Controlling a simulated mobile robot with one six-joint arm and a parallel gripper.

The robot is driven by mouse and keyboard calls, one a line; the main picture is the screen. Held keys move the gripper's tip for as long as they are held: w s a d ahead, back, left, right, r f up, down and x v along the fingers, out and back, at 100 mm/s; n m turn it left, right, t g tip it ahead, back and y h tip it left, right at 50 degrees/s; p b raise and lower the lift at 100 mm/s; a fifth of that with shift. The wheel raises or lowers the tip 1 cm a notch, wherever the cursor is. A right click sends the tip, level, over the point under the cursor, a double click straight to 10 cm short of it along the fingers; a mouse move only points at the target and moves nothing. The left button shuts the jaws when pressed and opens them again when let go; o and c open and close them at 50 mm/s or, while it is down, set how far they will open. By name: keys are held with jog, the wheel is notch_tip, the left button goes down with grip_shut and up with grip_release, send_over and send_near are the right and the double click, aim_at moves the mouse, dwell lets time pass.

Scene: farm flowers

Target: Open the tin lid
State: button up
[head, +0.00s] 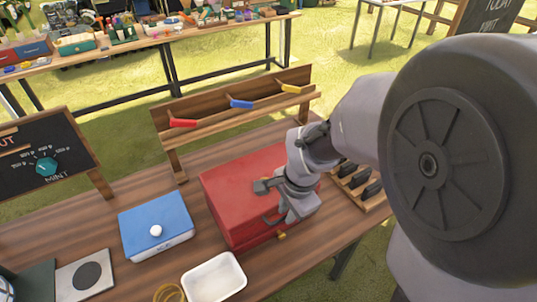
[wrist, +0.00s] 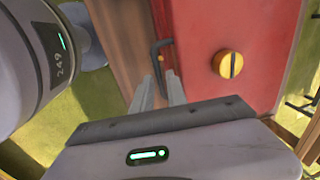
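A red box (head: 240,190) with a flat lid stands on the wooden table. In the wrist view its red face (wrist: 215,25) shows a slotted brass knob (wrist: 231,65) and a dark bent handle (wrist: 155,62). My gripper (head: 284,214) is at the box's front side, in front of the handle. In the wrist view the fingers of my gripper (wrist: 160,82) are close together at the handle's lower end, with a narrow gap. I cannot tell whether they press on it. A blue box (head: 155,220) with a white knob (head: 156,231) stands to the left. I cannot tell which box is the tin.
A white tray (head: 214,278) stands in front of the red box. A wooden rack (head: 232,110) with red, blue and yellow pieces stands behind. A holder with dark items (head: 358,184) is to the right. A chalkboard (head: 40,150) stands at left.

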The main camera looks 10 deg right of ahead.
grip_shut()
dwell(1.5)
